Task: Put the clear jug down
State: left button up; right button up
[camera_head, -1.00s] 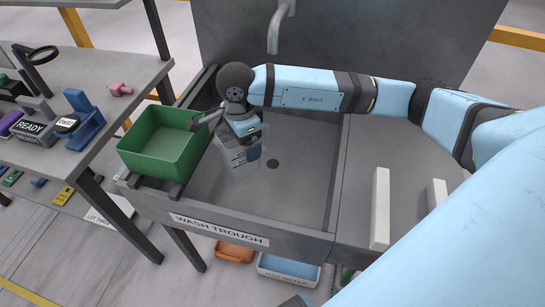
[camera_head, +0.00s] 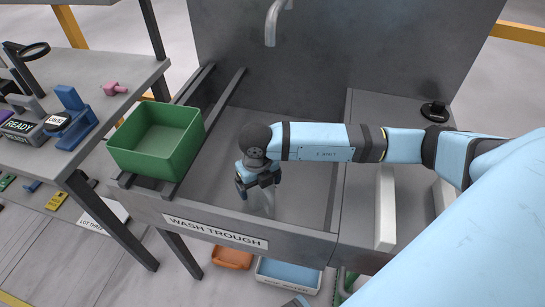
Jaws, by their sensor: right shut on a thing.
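The clear jug (camera_head: 261,203) is a pale, see-through shape below my right gripper (camera_head: 258,184), inside the wash trough (camera_head: 222,230) near its front wall. My right gripper points down and is shut on the jug. The gripper and wrist hide the jug's upper part. I cannot tell whether the jug's base touches the trough floor.
A green bin (camera_head: 157,139) sits on rails across the trough's left end. A tap (camera_head: 272,22) hangs above the back. A cluttered workbench (camera_head: 91,87) is at left.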

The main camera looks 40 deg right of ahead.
jog(key=shift+w+d+f+b, duration=0.1)
jog(key=shift+w+d+f, duration=0.45)
jog(key=shift+w+d, duration=1.3)
jog(key=shift+w+d+f+b, duration=0.1)
jog(key=shift+w+d+f, duration=0.5)
jog(key=shift+w+d, duration=1.3)
jog(key=shift+w+d+f+b, duration=0.1)
jog(key=shift+w+d+f, duration=0.45)
jog(key=shift+w+d, duration=1.3)
jog(key=shift+s+d, duration=0.35)
jog(key=shift+s, duration=0.1)
jog(key=shift+f, duration=0.2)
jog(key=o, duration=0.7)
jog(key=shift+r, duration=0.35)
notch_tip(320, 180, up, 7)
jog(key=shift+r+p, duration=0.15)
jog(key=shift+p, duration=0.15)
